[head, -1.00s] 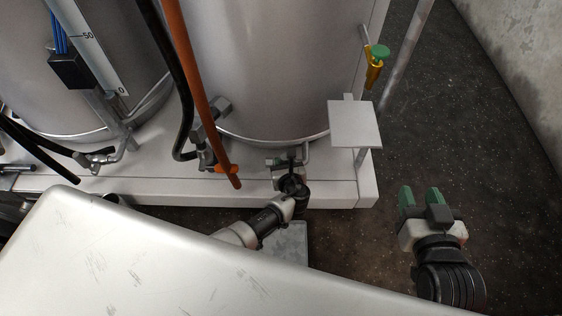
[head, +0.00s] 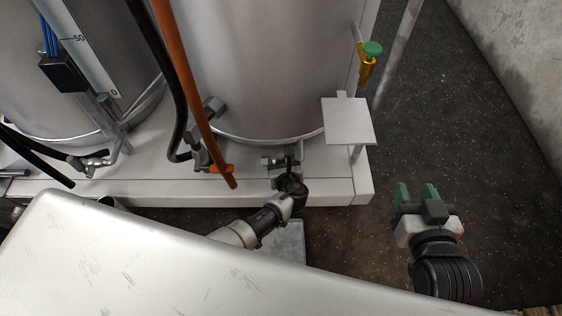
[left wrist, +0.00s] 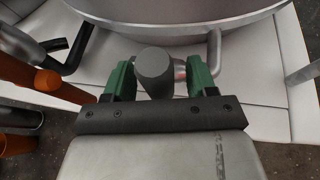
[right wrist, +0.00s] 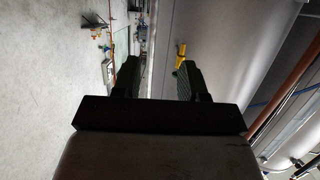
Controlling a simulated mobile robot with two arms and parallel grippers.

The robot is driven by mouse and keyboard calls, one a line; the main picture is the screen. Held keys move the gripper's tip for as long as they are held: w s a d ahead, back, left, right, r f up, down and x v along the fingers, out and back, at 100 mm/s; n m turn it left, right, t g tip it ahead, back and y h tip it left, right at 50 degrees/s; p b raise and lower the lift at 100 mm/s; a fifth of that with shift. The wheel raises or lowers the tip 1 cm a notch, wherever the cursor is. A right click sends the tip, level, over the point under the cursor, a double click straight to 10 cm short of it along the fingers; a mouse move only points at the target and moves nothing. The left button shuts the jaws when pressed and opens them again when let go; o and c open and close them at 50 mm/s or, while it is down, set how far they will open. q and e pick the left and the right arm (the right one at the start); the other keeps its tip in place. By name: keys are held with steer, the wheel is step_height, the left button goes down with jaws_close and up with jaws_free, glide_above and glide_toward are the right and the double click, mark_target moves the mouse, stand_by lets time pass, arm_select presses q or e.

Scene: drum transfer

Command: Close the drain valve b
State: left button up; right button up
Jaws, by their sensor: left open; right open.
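My left gripper (head: 280,163) is low at the front foot of the right-hand steel drum (head: 245,70). In the left wrist view its green fingers stand open on both sides of a dark grey, round-ended valve handle (left wrist: 155,66) on a bent metal pipe. Gaps show beside the handle, so it is between the fingers but not visibly clamped. I see no label saying which valve is b. In the head view my arm mostly hides this valve. My right gripper (head: 416,193) is open and empty above the dark floor, right of the drum's base.
A flat grey plate (head: 348,120) stands at the base's right corner. A yellow valve with a green knob (head: 371,50) is behind it. The floor at right is clear.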

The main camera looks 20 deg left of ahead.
arm_select(q)
steer(key=p+v, duration=0.4)
steer(key=v, duration=0.6)
steer(key=shift+s+r, duration=0.2)
steer(key=shift+s, duration=0.15)
arm_select(e)
steer(key=s+d+f+g+h, duration=0.1)
steer(key=s+d+f+g, duration=0.1)
steer(key=s+g, duration=0.3)
steer(key=s+d+f+g+h, duration=0.1)
steer(key=s+d+f+g, duration=0.1)
steer(key=s+f+g, duration=0.3)
steer(key=shift+s+d+m+g+h, duration=0.3)
steer(key=shift+s+d+g+h, duration=0.1)
steer(key=shift+s, duration=0.65)
